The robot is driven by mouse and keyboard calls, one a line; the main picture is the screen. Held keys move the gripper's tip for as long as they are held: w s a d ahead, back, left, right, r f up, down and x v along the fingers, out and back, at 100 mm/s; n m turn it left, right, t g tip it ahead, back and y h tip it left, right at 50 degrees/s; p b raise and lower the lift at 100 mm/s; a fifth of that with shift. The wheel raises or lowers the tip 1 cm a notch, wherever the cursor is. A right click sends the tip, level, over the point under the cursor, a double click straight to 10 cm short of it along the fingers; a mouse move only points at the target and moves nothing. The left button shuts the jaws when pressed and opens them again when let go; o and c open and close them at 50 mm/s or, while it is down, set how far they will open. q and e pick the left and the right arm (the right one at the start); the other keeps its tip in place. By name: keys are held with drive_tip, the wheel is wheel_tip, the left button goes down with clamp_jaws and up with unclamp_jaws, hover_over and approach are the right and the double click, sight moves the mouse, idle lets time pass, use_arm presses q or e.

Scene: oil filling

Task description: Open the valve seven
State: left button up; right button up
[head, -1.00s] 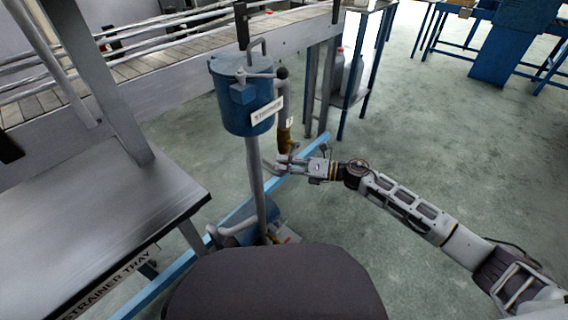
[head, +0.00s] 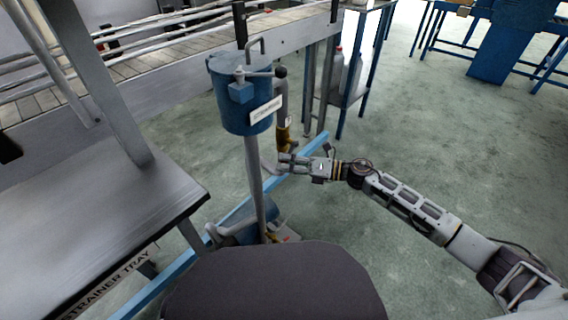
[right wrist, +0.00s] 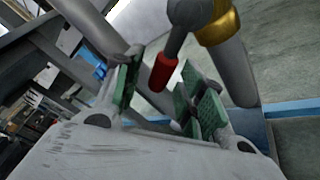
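A brass-coloured valve (head: 283,138) sits on a thin grey pipe beside the blue tank (head: 243,95). In the right wrist view its brass collar (right wrist: 218,24) is at the top, with a grey lever ending in a red grip (right wrist: 164,72). My right gripper (head: 282,164) is just below the valve in the head view. In the right wrist view my right gripper (right wrist: 160,94) has its green pads apart, and the red grip shows between them with gaps on both sides. Contact cannot be told. Any number on the valve is unreadable. My left gripper is out of view.
A grey post (head: 255,180) stands under the tank, close left of my right gripper. A blue floor beam (head: 305,153) runs behind it. A strainer tray table (head: 110,230) fills the left. Open green floor (head: 440,140) lies to the right.

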drive_tip(key=v, duration=1)
drive_tip(key=shift+s+d, duration=0.15)
drive_tip(key=shift+d, duration=0.15)
drive_tip(key=shift+s, duration=0.1)
drive_tip(key=c, duration=0.5)
drive_tip(key=shift+s+a+f+p, duration=0.1)
drive_tip(key=shift+s+a+p, duration=0.15)
drive_tip(key=shift+s+p, duration=0.25)
clamp_jaws()
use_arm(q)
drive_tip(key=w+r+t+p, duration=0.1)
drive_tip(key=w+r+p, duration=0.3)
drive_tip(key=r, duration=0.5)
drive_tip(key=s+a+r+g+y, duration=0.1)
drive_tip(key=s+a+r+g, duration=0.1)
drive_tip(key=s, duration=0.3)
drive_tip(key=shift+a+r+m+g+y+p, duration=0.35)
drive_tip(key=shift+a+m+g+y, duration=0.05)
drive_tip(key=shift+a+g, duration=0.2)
use_arm(e)
drive_tip(key=s+m+t+y, duration=0.1)
drive_tip(key=m, duration=0.5)
drive_tip(key=s+a+m+t+y, duration=0.1)
drive_tip(key=m, duration=0.5)
drive_tip(key=s+a+m+t+y, duration=0.1)
drive_tip(key=s+m+t+y, duration=0.1)
drive_tip(key=m, duration=0.4)
drive_tip(key=shift+s+a+r, duration=0.1)
drive_tip(key=shift+r, duration=0.3)
